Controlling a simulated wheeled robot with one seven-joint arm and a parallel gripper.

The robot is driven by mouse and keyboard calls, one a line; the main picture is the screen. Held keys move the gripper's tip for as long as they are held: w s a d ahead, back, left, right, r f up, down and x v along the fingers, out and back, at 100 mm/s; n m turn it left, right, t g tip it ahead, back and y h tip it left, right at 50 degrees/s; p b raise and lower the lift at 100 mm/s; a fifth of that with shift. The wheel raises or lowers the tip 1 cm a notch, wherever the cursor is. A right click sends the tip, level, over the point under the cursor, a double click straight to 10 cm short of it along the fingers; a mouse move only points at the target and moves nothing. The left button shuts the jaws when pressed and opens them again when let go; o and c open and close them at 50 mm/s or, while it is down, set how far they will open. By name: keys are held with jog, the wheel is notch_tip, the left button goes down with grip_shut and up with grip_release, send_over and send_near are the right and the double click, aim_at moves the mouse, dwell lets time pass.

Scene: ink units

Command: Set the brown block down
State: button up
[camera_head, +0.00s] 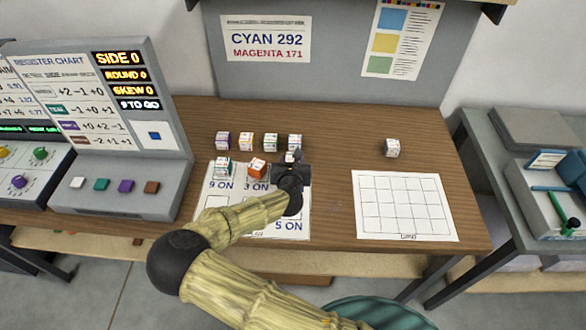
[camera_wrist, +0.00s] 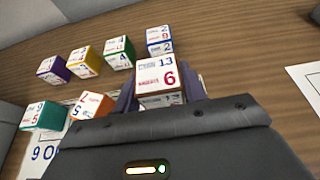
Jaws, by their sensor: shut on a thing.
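My gripper (camera_head: 292,168) points down near the back edge of the numbered sheet. In the wrist view my gripper (camera_wrist: 158,98) is shut on a block (camera_wrist: 155,75) with a white printed top showing 13 and 6. I take this for the brown block; little of its side colour shows. In the head view it is mostly hidden by my gripper. It is close to the blue-sided block (camera_wrist: 159,41) behind it. I cannot tell whether it touches the sheet or table below.
Purple (camera_head: 223,141), yellow (camera_head: 246,142), green (camera_head: 271,142) and blue (camera_head: 295,142) blocks stand in a row. Teal (camera_head: 222,166) and orange (camera_head: 257,168) blocks are on the numbered sheet (camera_head: 215,205). A lone block (camera_head: 392,148) stands behind the empty grid sheet (camera_head: 405,205). A button console (camera_head: 120,185) is left.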

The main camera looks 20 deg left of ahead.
jog(key=shift+f, duration=1.85)
jog(key=shift+f, duration=0.15)
jog(key=o, duration=1)
jog(key=shift+c, duration=0.2)
jog(key=shift+s+r, duration=0.15)
jog(key=shift+r, duration=0.05)
jog(key=b+v, duration=0.1)
jog(key=v, duration=1)
jog(key=shift+s+d+r, duration=0.1)
jog(key=shift+s, duration=0.25)
